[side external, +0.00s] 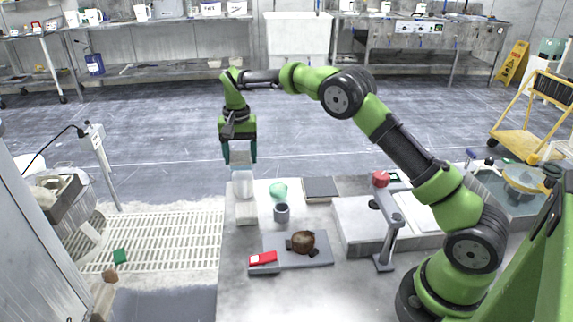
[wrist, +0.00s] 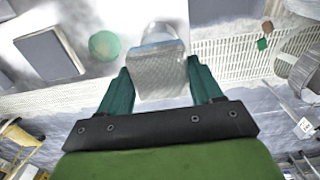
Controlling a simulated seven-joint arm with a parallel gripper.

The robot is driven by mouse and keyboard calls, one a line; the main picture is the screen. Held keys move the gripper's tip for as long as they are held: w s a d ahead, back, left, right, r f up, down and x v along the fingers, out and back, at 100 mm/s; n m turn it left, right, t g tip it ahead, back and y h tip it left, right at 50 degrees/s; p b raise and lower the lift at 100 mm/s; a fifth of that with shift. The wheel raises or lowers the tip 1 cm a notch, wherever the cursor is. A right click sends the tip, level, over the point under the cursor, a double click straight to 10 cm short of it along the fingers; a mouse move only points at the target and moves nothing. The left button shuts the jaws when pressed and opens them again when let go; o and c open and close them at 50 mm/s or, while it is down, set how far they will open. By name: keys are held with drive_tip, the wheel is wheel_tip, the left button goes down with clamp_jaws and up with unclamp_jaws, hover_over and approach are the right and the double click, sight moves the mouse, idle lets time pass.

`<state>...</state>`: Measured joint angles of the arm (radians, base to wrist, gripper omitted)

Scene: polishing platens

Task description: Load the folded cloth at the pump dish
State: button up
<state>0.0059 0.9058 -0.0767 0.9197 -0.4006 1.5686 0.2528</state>
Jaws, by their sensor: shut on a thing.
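My gripper (side external: 240,152) hangs fingers-down above the left end of the worktable in the side view. Its teal fingers are shut on a folded cloth, a pale grey textured block, which shows clearly between them in the wrist view (wrist: 160,76). A translucent whitish vessel, apparently the pump dish (side external: 242,184), stands under the gripper. It also shows in the wrist view (wrist: 161,32), just beyond the cloth's far edge and partly hidden by it. The cloth appears above the vessel; I cannot tell whether they touch.
A green round item (side external: 279,190), a dark grey cup (side external: 282,212) and a dark flat pad (side external: 320,188) lie to the right. A grey board (side external: 318,250) holds a brown round object (side external: 302,242). A red-topped post (side external: 381,181) stands near my arm.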

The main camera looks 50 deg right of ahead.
sight(240, 155)
drive_tip(key=shift+r, duration=3.5)
